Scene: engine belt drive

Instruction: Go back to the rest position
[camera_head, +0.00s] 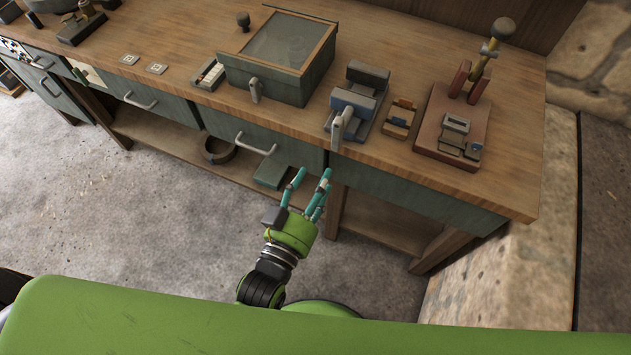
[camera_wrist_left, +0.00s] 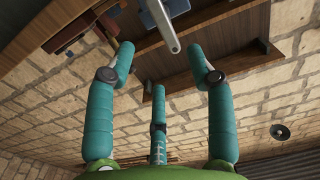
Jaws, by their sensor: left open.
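My left gripper (camera_head: 312,176) is green with teal fingers. In the head view it is low in the middle, in front of the workbench (camera_head: 400,165), with its fingers pointing up toward the front edge. The fingers are spread and hold nothing. In the left wrist view the open fingers (camera_wrist_left: 160,48) frame a pale grey lever (camera_wrist_left: 162,25) beyond them; nothing is between the fingertips. My right gripper is in neither view.
On the bench are a glass-lidded box (camera_head: 265,85), a blue and grey vise (camera_head: 350,105), a small wooden block (camera_head: 400,118) and a red-brown lever press (camera_head: 450,130). Drawers (camera_head: 160,95) line the front. A stone wall (camera_head: 505,265) stands at the right. Open floor (camera_head: 120,220) lies left.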

